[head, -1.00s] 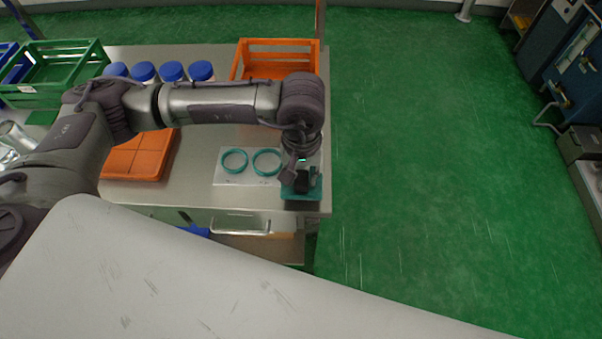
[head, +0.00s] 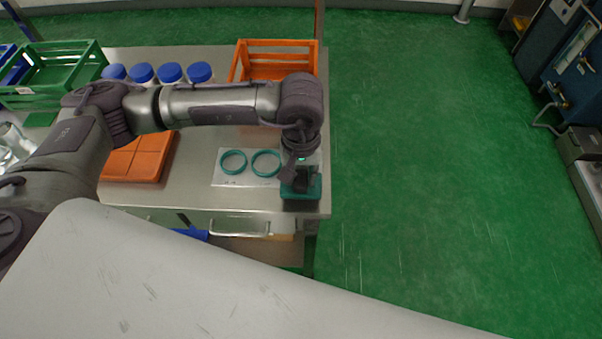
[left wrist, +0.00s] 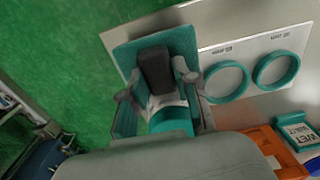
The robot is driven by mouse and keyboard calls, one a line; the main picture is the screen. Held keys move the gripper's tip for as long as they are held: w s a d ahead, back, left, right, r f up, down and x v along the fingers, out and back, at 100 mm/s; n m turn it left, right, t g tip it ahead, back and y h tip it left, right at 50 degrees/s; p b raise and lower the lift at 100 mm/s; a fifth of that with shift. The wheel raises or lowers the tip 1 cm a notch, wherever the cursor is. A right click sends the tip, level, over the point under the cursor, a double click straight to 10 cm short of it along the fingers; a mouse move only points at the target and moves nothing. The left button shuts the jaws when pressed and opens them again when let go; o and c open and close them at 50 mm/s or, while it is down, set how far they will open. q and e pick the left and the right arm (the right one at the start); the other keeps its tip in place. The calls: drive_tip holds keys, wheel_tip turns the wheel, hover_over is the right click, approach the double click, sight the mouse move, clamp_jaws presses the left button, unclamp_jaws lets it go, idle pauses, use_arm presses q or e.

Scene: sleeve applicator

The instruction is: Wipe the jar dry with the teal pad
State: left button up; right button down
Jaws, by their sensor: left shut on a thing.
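My left gripper (head: 301,182) is at the near right corner of the steel table, over a blocky teal piece (head: 316,190) that looks like the teal pad. In the left wrist view the teal pad (left wrist: 178,43) spreads behind a dark finger of my left gripper (left wrist: 158,88). The gripper appears shut on the pad; the grip itself is partly hidden. A rounded teal and white part (left wrist: 170,118) shows between the fingers. I cannot tell whether it belongs to the pad or to a jar. Several blue-lidded jars (head: 171,72) stand at the back. My right gripper is not in view.
Two teal rings (head: 233,151) lie on a white sheet left of the gripper. An orange crate (head: 277,45) and green crate (head: 65,92) stand at the back. An orange tray (head: 137,160) lies left, and a teal "WET WAIT" sign (left wrist: 297,133) shows in the wrist view.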

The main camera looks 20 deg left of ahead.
use_arm(q)
drive_tip(key=shift+w+a, duration=0.1)
drive_tip(key=shift+w, duration=0.25)
drive_tip(key=shift+b, duration=0.35)
drive_tip(key=shift+w+d+b, duration=0.2)
drive_tip(key=shift+d+b, duration=0.15)
drive_tip(key=shift+d, duration=0.35)
drive_tip(key=shift+w+d, duration=0.1)
drive_tip(key=shift+d, duration=0.25)
drive_tip(key=shift+s+a+b, duration=0.25)
drive_tip(key=shift+a+b, duration=0.2)
drive_tip(key=shift+a, duration=0.4)
drive_tip(key=shift+s+a+b, duration=0.2)
drive_tip(key=shift+a+b, duration=0.25)
drive_tip(key=shift+a, duration=0.35)
drive_tip(key=shift+s+a, duration=0.15)
drive_tip(key=shift+a, duration=0.35)
